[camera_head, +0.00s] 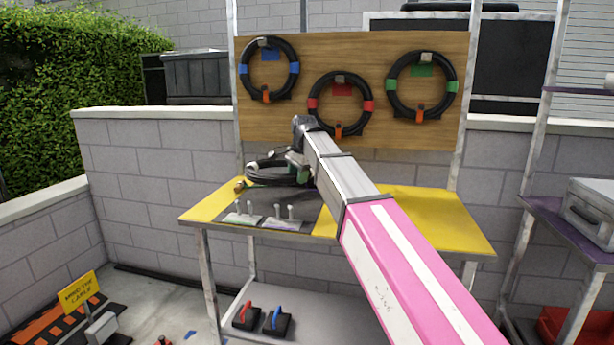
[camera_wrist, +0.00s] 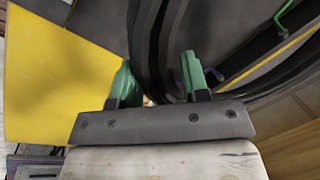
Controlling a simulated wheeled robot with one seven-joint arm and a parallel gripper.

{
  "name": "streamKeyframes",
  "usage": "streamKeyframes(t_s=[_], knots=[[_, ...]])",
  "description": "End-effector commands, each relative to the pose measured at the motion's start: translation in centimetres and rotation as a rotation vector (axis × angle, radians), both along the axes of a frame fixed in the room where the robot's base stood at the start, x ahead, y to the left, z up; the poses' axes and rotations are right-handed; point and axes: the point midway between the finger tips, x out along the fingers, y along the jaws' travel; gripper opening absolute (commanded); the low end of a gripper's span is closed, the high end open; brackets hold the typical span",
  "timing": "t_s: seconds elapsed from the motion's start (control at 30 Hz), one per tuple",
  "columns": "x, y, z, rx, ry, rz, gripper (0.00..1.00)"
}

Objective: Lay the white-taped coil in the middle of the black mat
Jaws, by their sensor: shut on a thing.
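My gripper (camera_head: 297,166) is shut on a black coil (camera_head: 268,178) over the left part of the yellow table. In the wrist view, the green fingers (camera_wrist: 157,62) stand on either side of the coil's dark bundle (camera_wrist: 150,30). The coil looks roughly level in the head view; its tape is too small to make out clearly. The black mat (camera_head: 312,217) shows as a dark patch on the table, partly covered by the coil and my arm. I cannot tell whether the coil touches it.
Blue-taped (camera_head: 293,68), red-taped (camera_head: 369,106) and green-taped (camera_head: 393,85) coils hang on the wooden board (camera_head: 330,50) behind. Small upright levers on plates (camera_head: 280,223) stand at the table's front edge. The yellow table's right part (camera_head: 440,215) is clear.

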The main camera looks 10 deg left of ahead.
Motion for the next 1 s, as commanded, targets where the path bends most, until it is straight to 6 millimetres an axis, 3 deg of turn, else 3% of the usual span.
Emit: streamKeyframes(t_s=[0.27, 1.0], knots=[[0.0, 0.2, -1.3, 0.003, -0.003, -0.001, 0.00], [0.0, 0.1, -7.5, 0.002, -0.003, -0.001, 0.00]])
